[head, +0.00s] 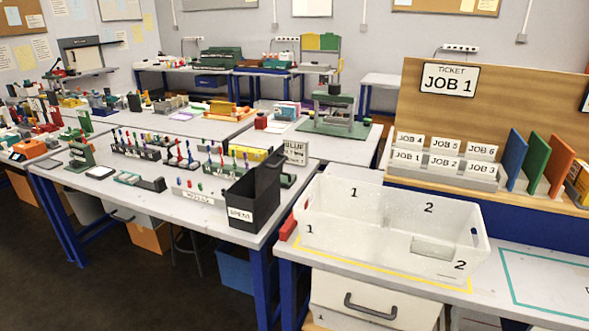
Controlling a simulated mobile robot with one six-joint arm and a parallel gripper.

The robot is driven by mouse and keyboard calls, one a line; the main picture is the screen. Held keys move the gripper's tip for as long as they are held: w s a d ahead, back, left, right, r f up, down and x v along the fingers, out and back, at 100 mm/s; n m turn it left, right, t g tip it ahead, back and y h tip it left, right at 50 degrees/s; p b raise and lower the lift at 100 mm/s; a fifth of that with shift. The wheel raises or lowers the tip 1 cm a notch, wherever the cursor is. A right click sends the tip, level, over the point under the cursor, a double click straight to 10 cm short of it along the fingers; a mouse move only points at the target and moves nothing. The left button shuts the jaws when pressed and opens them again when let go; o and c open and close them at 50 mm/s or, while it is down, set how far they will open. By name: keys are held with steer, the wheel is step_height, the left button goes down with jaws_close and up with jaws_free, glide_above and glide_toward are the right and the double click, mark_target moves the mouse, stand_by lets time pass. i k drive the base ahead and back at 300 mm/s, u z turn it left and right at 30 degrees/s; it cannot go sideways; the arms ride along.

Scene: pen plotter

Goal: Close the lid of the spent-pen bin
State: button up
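The spent-pen bin (262,208) is a black box with a white label reading SPENT on its front. It stands at the near right corner of the left grey table. A dark panel (270,165), which looks like its lid, rises above the bin's back right side, so the bin appears open. The bin's inside is too dark to make out. My gripper is not in view.
A translucent crate (385,262) marked 1 and 2 stands on the right bench, across a gap from the bin. Racks of coloured pens (135,148) stand behind and left of the bin. A pale tray with small coloured pieces (200,196) lies just left of it.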

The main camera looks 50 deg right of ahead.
mark_target(268, 171)
steer(key=z, duration=4.9)
steer(key=i, duration=0.1)
steer(key=u, duration=3.6)
steer(key=k, duration=0.95)
steer(key=u, duration=0.15)
steer(key=i, duration=0.95)
